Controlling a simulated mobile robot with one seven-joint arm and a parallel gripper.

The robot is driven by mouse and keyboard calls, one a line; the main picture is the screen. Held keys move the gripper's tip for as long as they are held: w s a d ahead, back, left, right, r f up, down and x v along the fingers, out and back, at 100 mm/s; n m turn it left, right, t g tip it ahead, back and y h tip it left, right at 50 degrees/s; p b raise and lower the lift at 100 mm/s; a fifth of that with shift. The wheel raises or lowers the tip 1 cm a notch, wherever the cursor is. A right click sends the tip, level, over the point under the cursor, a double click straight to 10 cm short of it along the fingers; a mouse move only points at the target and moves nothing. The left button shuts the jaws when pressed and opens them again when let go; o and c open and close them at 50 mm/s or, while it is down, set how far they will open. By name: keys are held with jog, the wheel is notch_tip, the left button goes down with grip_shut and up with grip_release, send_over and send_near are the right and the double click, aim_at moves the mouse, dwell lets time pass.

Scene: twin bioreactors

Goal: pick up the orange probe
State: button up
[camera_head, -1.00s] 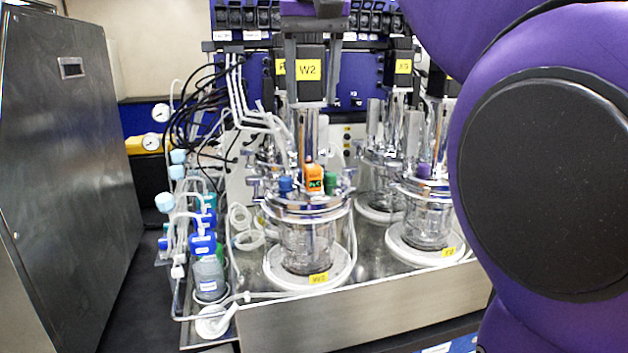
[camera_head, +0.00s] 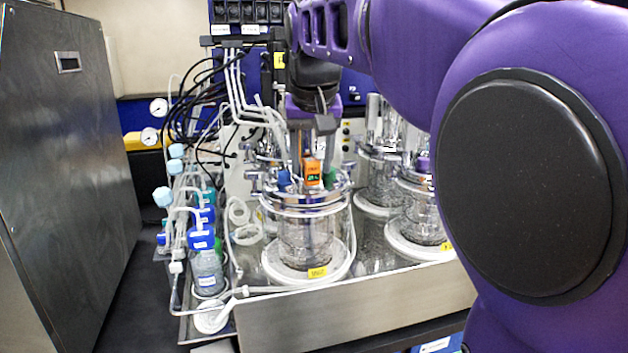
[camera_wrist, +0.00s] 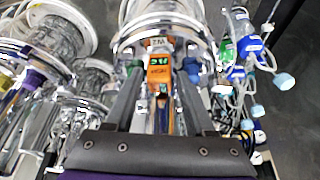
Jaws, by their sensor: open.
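The orange probe (camera_head: 313,170) stands upright in the lid of the front glass vessel (camera_head: 305,235), with a dark label and green marking on its face. In the wrist view the orange probe (camera_wrist: 158,74) lies between the two dark fingers. My gripper (camera_head: 313,150) is above the vessel lid, its fingers pointing down at the probe's top. In the wrist view my gripper (camera_wrist: 160,82) is open, with a finger on each side of the probe. Whether either finger touches it cannot be told. My arm and gripper hide part of the equipment behind.
Blue (camera_head: 284,178) and green (camera_head: 332,175) caps flank the probe closely on the lid. Further vessels (camera_head: 412,235) stand to the right. Tubes and blue-capped bottles (camera_head: 206,262) are at the left, near a large metal cabinet (camera_head: 68,180).

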jog(key=shift+x, duration=0.85)
jog(key=shift+r, duration=0.1)
grip_shut()
jog(key=shift+r, duration=0.2)
